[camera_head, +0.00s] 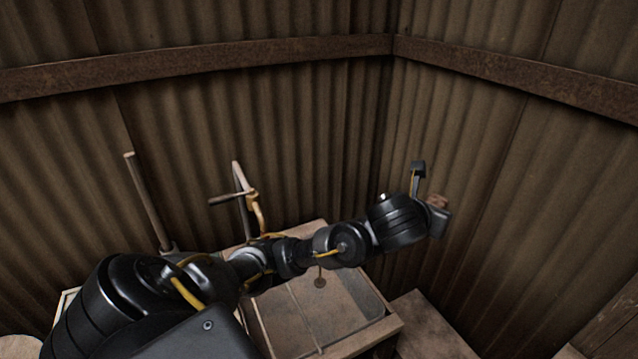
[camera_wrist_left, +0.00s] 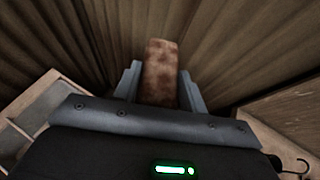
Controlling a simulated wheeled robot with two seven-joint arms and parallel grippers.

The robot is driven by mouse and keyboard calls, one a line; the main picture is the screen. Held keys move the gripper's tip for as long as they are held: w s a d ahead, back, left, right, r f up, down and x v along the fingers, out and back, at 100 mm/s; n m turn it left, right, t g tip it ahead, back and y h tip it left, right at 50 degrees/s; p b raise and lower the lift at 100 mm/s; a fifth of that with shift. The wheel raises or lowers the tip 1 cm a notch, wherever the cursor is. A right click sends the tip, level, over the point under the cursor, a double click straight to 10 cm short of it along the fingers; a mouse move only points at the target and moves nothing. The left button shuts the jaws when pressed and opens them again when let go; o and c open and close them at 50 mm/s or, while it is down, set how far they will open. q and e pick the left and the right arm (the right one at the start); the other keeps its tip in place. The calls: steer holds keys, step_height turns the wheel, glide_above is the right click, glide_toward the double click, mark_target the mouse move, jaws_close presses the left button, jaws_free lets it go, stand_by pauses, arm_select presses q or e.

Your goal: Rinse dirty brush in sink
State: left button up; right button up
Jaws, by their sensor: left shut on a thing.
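My left arm reaches across the sink in the head view. Its gripper (camera_head: 430,192) is beyond the sink's right side, near the corrugated wall. It is shut on a brown, mottled block-like thing, seemingly the brush (camera_wrist_left: 160,64), upright between both fingers in the left wrist view. In the head view only a small reddish-brown part of the brush (camera_head: 438,201) shows. Its bristles cannot be made out. The sink (camera_head: 363,335) is a wooden-rimmed basin below my arm, partly hidden by it. A tap with a brass-coloured spout (camera_head: 257,213) stands behind it. My right gripper is out of view.
Corrugated walls (camera_head: 480,180) meet in a corner behind the sink, with a horizontal beam (camera_head: 200,66) across them. A wooden handle (camera_head: 148,203) stands upright to the left. A wooden surface (camera_head: 428,335) lies right of the sink. The air around the gripper looks clear.

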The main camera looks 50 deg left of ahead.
arm_select(q)
steer(key=a+f+n+g+y+p, duration=0.4)
steer(key=a+f+n+g+p, duration=0.35)
steer(key=a+f, duration=0.65)
steer(key=s+a+f+n+g+p, duration=0.4)
steer(key=s+a+f+n, duration=0.2)
steer(key=s+f, duration=0.5)
step_height(320, 180, down, 3)
steer(key=shift+s+a+r, duration=0.1)
steer(key=shift+s+a, duration=0.2)
steer(key=shift+a, duration=0.55)
steer(key=shift+f+b, duration=11.5)
steer(key=shift+r, duration=0.15)
